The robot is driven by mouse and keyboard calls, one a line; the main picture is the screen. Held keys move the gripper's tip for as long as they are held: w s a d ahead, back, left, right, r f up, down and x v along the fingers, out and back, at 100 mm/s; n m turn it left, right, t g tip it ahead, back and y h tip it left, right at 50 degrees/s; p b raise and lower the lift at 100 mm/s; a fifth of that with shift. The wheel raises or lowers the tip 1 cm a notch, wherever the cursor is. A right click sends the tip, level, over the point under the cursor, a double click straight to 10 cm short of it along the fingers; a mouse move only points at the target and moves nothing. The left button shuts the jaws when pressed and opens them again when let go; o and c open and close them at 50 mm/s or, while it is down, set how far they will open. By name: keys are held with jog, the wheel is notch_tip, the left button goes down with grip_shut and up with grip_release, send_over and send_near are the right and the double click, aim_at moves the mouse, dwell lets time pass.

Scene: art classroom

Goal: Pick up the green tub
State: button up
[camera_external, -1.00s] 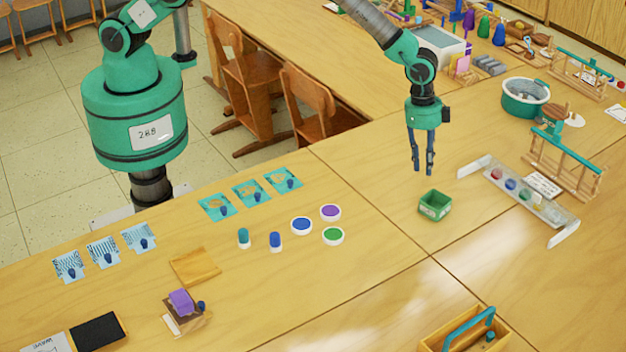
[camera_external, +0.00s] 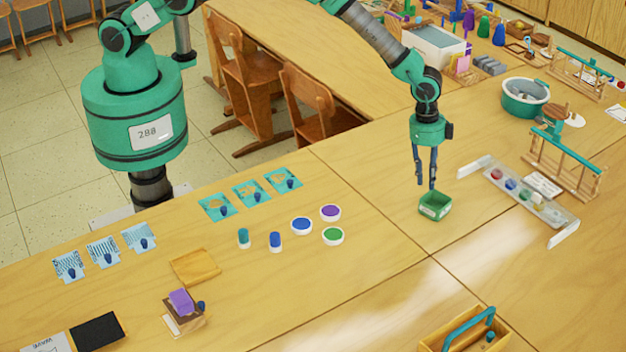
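A small square green tub (camera_external: 433,211) with a pale label on its front stands upright on the wooden table. It is open at the top and looks empty. My gripper (camera_external: 426,186) points straight down with its two dark fingers apart and nothing between them. The fingertips are just above the tub's back rim in the picture. I cannot tell whether they touch it.
A green-topped round pot (camera_external: 333,236) lies left of the tub, with blue and purple ones near it. A clear tray (camera_external: 530,200) of coloured pots stands to the right. A round teal basin (camera_external: 525,97) is farther back.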

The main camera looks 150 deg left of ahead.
send_over(427, 216)
jog(key=shift+s+f, duration=0.25)
jog(key=shift+f, duration=1.2)
jog(key=shift+s+f, duration=0.2)
jog(key=shift+f, duration=1.25)
jog(key=shift+w+f, duration=0.2)
jog(key=shift+f, duration=1.1)
jog(key=shift+w+f, duration=0.2)
jog(key=shift+f, duration=1.1)
grip_shut()
